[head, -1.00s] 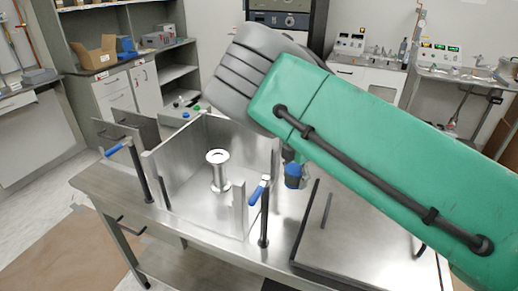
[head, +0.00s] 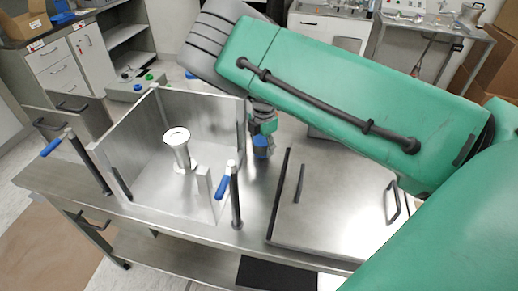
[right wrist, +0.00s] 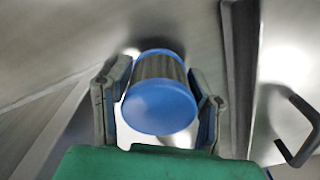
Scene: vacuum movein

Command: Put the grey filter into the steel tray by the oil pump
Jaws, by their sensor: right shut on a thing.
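My right gripper (head: 262,132) hangs over the steel bench just right of the open steel box; the green arm covers part of it. In the right wrist view the right gripper (right wrist: 160,105) is shut on a grey cylinder with blue ends (right wrist: 160,98), one finger on each side. It looks like the grey filter. Its blue end also shows in the head view (head: 261,152). I cannot tell whether it touches the bench. I cannot make out the steel tray or the oil pump for certain. My left gripper is out of view.
The open steel box (head: 135,130) holds an upright flanged metal tube (head: 178,150). Blue-handled clamps (head: 222,187) stand along its front. A flat steel lid with handles (head: 335,200) lies on the right of the bench. A unit with coloured knobs (head: 138,86) is behind.

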